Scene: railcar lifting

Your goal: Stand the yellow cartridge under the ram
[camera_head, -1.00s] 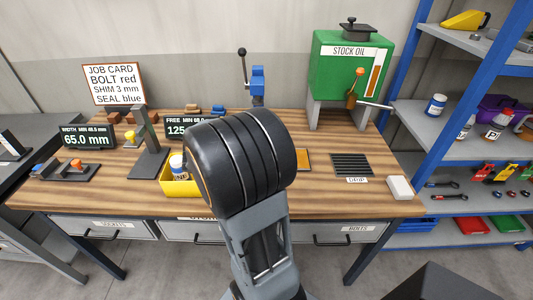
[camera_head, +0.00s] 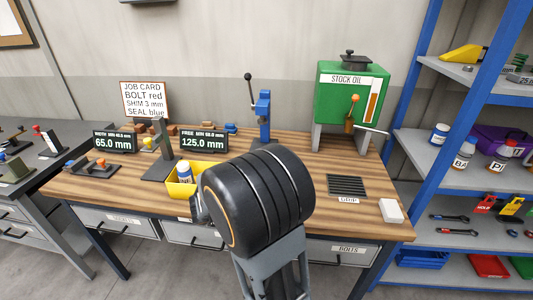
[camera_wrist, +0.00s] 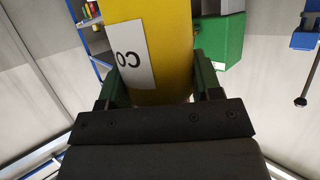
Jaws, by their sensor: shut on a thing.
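The yellow cartridge (camera_wrist: 165,25) fills the upper middle of the wrist view, with a white label that reads "CO" upside down. My gripper (camera_wrist: 160,82) is shut on it, one green finger on each side. The far end of the cartridge is out of frame. The blue press with the ram (camera_head: 264,115) stands at the back of the bench, its black lever raised to the left. Part of it also shows at the right edge of the wrist view (camera_wrist: 305,38). My arm's black joint hides the cartridge, gripper and bench in front of the press in the head view.
A green oil tank (camera_head: 353,92) stands right of the press. A drip grate (camera_head: 347,186) and white block (camera_head: 391,211) lie at the right front. A yellow bin (camera_head: 183,189) with a bottle, and a grey stand (camera_head: 158,165), are to the left. A blue shelf rack (camera_head: 405,100) borders the right.

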